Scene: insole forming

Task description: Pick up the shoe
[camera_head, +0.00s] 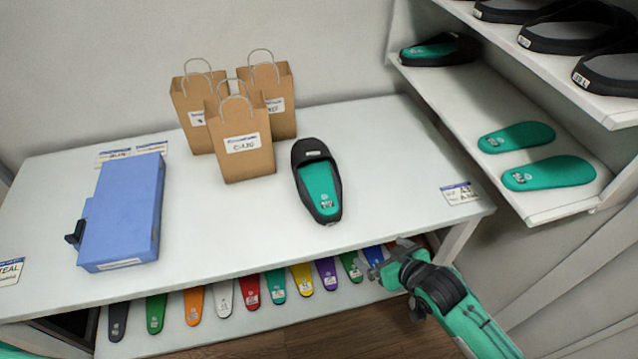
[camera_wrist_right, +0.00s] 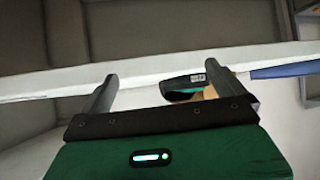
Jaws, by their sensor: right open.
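A black slide shoe with a teal insole (camera_head: 319,188) lies on the white table, toe toward the wall and heel toward the front edge. In the right wrist view the dark shoe (camera_wrist_right: 182,83) shows small beyond the table edge, between the fingers. My right gripper (camera_head: 386,264) is open and empty, in front of the table's front edge, to the right of and apart from the shoe. Its two spread fingers show in the wrist view (camera_wrist_right: 162,88). My left gripper is not in view.
Several paper bags (camera_head: 246,156) stand behind and left of the shoe. A blue box (camera_head: 122,212) sits at the left of the white table (camera_head: 235,225). Coloured insoles (camera_head: 194,302) line a lower shelf. A side shelf (camera_head: 470,110) at right holds more shoes and insoles.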

